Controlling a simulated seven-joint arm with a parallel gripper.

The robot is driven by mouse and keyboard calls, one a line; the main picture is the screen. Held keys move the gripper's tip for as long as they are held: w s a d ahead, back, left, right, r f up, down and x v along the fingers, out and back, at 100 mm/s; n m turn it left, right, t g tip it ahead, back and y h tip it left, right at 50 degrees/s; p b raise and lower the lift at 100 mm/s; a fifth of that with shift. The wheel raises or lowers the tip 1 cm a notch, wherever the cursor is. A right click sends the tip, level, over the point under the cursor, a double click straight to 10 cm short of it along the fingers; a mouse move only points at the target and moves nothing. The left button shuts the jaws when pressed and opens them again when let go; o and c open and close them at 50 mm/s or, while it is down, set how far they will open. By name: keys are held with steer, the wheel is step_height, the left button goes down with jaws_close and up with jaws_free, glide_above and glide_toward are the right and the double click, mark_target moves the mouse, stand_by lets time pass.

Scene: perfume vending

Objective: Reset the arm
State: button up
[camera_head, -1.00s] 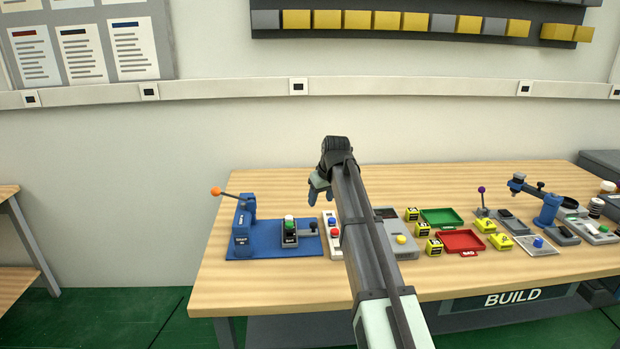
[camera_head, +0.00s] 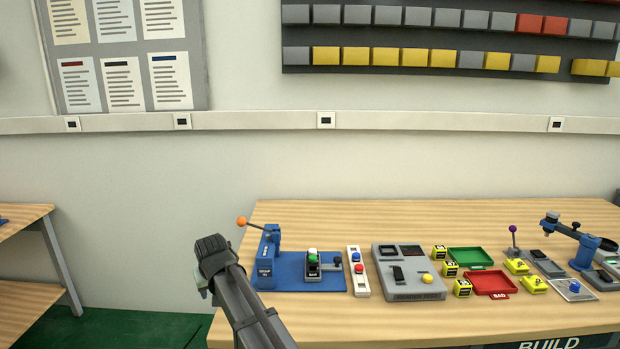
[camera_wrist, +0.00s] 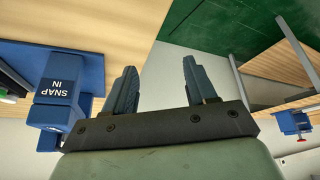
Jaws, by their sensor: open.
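My gripper shows in the wrist view (camera_wrist: 160,88), with its two fingers spread well apart and nothing between them. In the head view my arm (camera_head: 238,295) reaches up from the bottom, left of centre, with its wrist at the left end of the wooden workbench (camera_head: 420,222). The fingers are mostly hidden behind the wrist there. The blue snap-in press (camera_head: 268,258) with an orange-knobbed lever stands just right of my wrist. It also shows at the left of the wrist view (camera_wrist: 62,95), apart from the fingers.
On the bench stand a two-button panel (camera_head: 357,272), a grey tester box (camera_head: 408,270), several yellow cubes (camera_head: 451,269), a green tray (camera_head: 470,257), a red tray (camera_head: 491,283) and a blue arm-like device (camera_head: 582,245). Another table (camera_head: 22,228) stands at left. Floor between the tables is clear.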

steer(key=s+a+f+m+g+y, duration=0.2)
steer(key=s+a+f+g, duration=0.1)
steer(key=s+a+f, duration=1.15)
steer(key=s+f+m+g, duration=0.1)
steer(key=s+f, duration=0.3)
steer(key=f, duration=0.2)
steer(key=s+f+m, duration=0.1)
steer(key=s+f, duration=0.3)
steer(key=f, duration=0.2)
steer(key=s+d+f+g+h, duration=0.1)
steer(key=d+f, duration=0.5)
steer(key=d, duration=0.6)
steer(key=s+d+f+m+g+h, duration=0.1)
steer(key=d+f, duration=0.6)
steer(key=d, duration=0.5)
steer(key=s+d+f+g+h, duration=0.1)
steer(key=d+f, duration=0.5)
steer(key=d, duration=0.5)
steer(key=s+d+f+g, duration=0.2)
steer(key=s+d, duration=0.8)
steer(key=d, duration=0.1)
steer(key=s+d+f+m+g+h, duration=0.1)
steer(key=s+d+f+g, duration=0.1)
steer(key=s+d, duration=0.9)
steer(key=shift+s+d+f+g, duration=0.3)
steer(key=shift+d+f, duration=0.3)
steer(key=shift+d, duration=0.05)
